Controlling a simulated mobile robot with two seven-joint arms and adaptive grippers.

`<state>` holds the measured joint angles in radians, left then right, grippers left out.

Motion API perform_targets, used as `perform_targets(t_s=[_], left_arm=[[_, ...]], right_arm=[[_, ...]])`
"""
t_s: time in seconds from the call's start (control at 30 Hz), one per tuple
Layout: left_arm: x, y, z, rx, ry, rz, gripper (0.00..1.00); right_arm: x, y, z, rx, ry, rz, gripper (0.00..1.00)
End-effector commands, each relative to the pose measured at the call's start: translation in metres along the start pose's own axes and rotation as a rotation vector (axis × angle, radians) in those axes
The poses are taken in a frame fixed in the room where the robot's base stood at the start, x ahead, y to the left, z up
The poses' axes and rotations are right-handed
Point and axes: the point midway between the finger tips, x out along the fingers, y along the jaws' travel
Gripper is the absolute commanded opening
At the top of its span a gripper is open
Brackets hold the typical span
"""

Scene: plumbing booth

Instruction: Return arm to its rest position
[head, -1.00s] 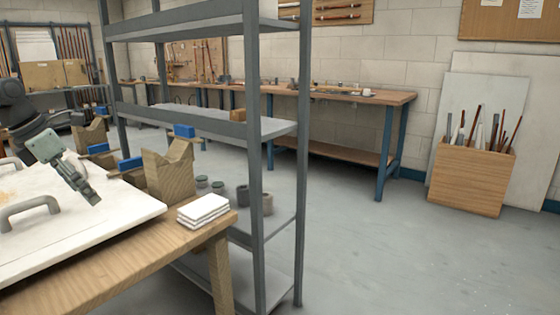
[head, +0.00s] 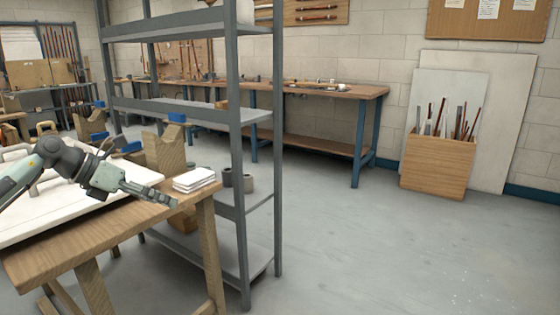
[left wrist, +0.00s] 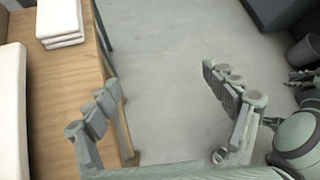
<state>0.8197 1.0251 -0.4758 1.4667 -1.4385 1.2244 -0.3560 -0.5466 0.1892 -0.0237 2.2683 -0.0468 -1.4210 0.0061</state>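My left arm comes in from the left in the head view, bent at the wrist. Its gripper (head: 160,198) hangs over the near edge of the wooden table (head: 110,232), pointing right and slightly down. In the left wrist view the left gripper (left wrist: 165,88) has its two fingers wide apart, with only grey floor between them. One finger lies in front of the table edge in that view. Parts that look like my right arm and gripper (left wrist: 303,80) show at the right edge there, cut off by the frame.
A white board (head: 30,222) with handles and a stack of white tiles (head: 194,180) lie on the table. Wooden V-blocks (head: 165,155) stand behind. A grey metal shelf (head: 238,170) rises just beyond the table. Open floor (head: 380,250) lies to the right.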

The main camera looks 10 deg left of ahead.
Motion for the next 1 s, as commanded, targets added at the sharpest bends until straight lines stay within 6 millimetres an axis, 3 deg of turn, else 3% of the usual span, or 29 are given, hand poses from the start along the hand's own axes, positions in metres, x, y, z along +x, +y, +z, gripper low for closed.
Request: perform_targets(t_s=[0.03,0.1,0.2,0.27,0.37,0.5,0.67,0.8,0.9,0.97,1.0], left_arm=[[0.03,-0.027,0.009,-0.056,-0.101,-0.086,0.84],[0.063,-0.064,0.028,-0.193,-0.284,-0.209,0.84],[0.085,-0.092,0.047,-0.481,-0.545,-0.347,0.84],[0.089,-0.092,0.048,-0.694,-0.687,-0.399,0.84],[0.095,-0.069,0.023,-1.099,-0.894,-0.421,0.84],[0.107,-0.024,-0.068,-1.676,-1.094,-0.31,0.84],[0.123,-0.009,-0.189,-2.158,-1.185,-0.086,0.84],[0.131,-0.027,-0.295,-2.502,-1.2,0.167,0.84],[0.133,-0.054,-0.365,-2.71,-1.18,0.373,0.84],[0.132,-0.073,-0.4,-2.813,-1.158,0.493,0.84],[0.13,-0.086,-0.421,2.869,1.142,-0.571,0.84]], right_arm=[[0.002,0.0,-0.003,0.001,0.001,-0.001,0.38],[0.004,-0.001,-0.004,0.002,0.003,-0.003,0.38],[0.011,-0.002,-0.002,0.001,-0.004,-0.007,0.38],[0.016,-0.003,0.0,0.001,-0.009,-0.009,0.38],[0.022,-0.005,0.003,0.002,-0.016,-0.014,0.38],[0.031,-0.008,0.006,0.004,-0.022,-0.022,0.38],[0.038,-0.011,0.009,0.006,-0.026,-0.028,0.38],[0.043,-0.012,0.011,0.005,-0.03,-0.032,0.38],[0.046,-0.013,0.011,0.005,-0.028,-0.033,0.38],[0.048,-0.013,0.011,0.005,-0.029,-0.034,0.38],[0.049,-0.013,0.011,0.005,-0.031,-0.034,0.38]])
